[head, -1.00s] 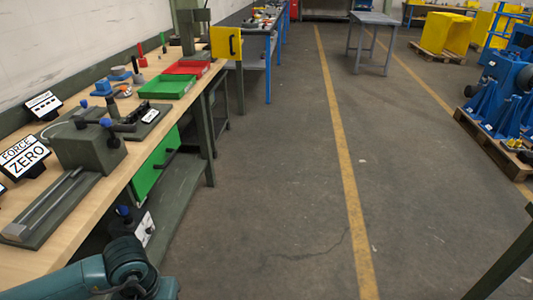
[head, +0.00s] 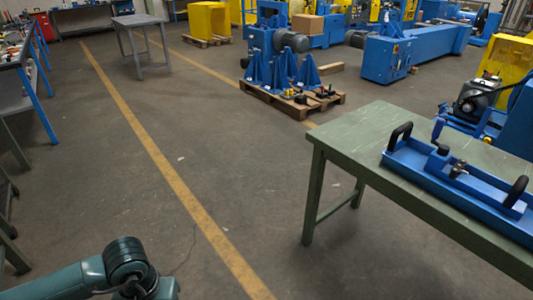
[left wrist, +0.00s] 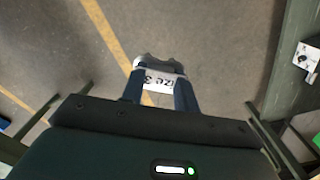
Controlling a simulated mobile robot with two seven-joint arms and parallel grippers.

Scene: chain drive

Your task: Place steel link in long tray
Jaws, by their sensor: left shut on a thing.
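My left gripper (left wrist: 159,88) is shut on a small grey metal piece with a white label (left wrist: 158,79), most likely the steel link. It is held above the floor; the label's print is upside down and only partly legible. In the head view my left arm shows at the lower left, but its gripper is out of frame. A long blue tray (head: 412,170) with black handles lies on a green table at the right. A small dark metal fitting (head: 458,169) and a blue knob show at the tray. My right gripper is not in view.
The green table (head: 350,134) has bare top around the tray's left end. Open floor with a yellow line (head: 165,170) lies between my left arm and the table. A pallet (head: 290,104) with blue machinery stands behind. A grey table (head: 137,21) stands at the back left.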

